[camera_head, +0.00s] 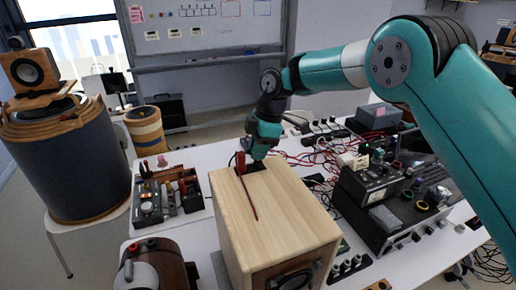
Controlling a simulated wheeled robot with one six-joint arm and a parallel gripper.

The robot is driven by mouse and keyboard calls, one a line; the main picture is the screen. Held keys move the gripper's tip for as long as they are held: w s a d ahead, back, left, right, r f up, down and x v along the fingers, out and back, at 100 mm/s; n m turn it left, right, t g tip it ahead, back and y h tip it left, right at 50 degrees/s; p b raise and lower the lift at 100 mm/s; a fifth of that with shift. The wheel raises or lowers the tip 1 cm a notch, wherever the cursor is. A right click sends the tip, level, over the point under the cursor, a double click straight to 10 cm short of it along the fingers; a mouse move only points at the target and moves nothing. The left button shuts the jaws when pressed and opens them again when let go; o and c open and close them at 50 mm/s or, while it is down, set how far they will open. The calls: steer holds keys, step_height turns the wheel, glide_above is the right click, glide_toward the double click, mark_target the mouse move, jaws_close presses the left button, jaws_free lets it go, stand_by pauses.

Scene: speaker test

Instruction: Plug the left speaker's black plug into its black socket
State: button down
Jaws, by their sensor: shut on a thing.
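The pale wooden speaker box (275,205) stands on the white table in the middle of the view. A black terminal plate (256,168) shows at the far end of its top, partly covered by my gripper. A red plug (241,161) stands upright there, and a red cable (249,197) runs from it across the box top. My gripper (250,158) is at the plate, close to the red plug, shut on what looks like the black plug. The plug and black socket are hidden by the gripper. A thin black cable (231,159) loops out on the left.
Black electronic units (385,205) and tangled red wires crowd the table to the right. A big round drum (65,160) bears a small speaker (29,70). A whiteboard (205,25) is behind.

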steer(key=shift+f+b, duration=0.45)
steer(key=shift+f, duration=0.25)
steer(key=c, duration=0.9)
jaws_free()
steer(key=shift+c, duration=0.2)
steer(key=shift+r+p, duration=2.65)
steer(key=shift+r, duration=1.1)
